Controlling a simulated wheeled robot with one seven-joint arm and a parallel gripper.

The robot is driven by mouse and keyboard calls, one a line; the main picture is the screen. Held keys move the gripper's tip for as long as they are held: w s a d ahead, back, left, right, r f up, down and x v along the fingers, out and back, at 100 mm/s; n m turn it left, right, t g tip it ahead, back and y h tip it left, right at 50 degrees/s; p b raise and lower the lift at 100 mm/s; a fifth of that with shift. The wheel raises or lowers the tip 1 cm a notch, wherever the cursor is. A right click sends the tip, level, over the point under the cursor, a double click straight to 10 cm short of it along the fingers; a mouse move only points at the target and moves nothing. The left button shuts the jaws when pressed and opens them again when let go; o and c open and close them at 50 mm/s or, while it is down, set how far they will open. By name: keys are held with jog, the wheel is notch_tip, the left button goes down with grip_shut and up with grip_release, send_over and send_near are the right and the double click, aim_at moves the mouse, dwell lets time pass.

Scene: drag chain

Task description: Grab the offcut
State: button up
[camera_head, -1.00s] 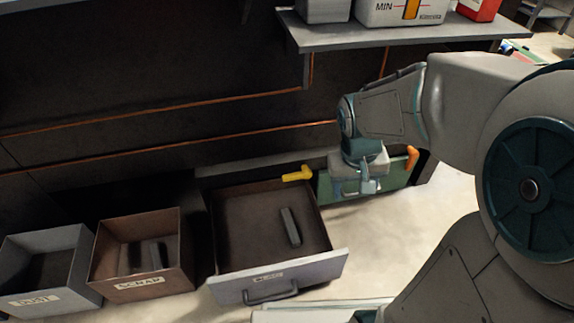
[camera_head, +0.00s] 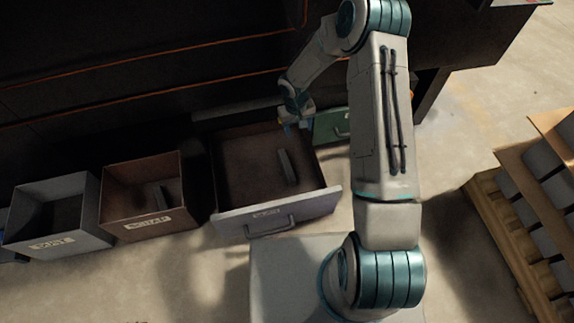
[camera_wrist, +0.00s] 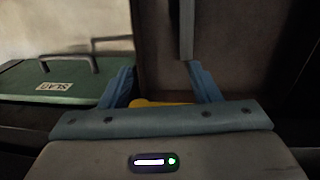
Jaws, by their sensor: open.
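A dark grey bar (camera_head: 287,166), which looks like the offcut, lies in the open drawer (camera_head: 240,216), near its right side. In the wrist view part of the bar (camera_wrist: 187,30) shows at the top, beyond the right fingertip. My gripper (camera_head: 292,128) is at the drawer's back right corner, with the bar outside its jaws. In the wrist view the two blue fingers of my gripper (camera_wrist: 161,82) stand wide apart with nothing gripped. A yellow piece (camera_wrist: 160,103) shows low between them, partly hidden.
Left of the drawer stand a brown bin (camera_head: 144,222) labelled like SCRAP, with a grey block (camera_head: 160,196) inside, and a grey DUST bin (camera_head: 50,238). A loaded pallet (camera_head: 510,225) stands at the right.

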jog(key=y, duration=0.1)
send_over(287, 164)
notch_tip(287, 164, down, 9)
notch_tip(287, 164, down, 9)
jog(key=shift+r+b, duration=0.15)
jog(key=shift+b, duration=0.95)
jog(key=shift+s+f+b, duration=0.1)
jog(key=shift+f+b, duration=1.4)
jog(key=shift+f, duration=1.4)
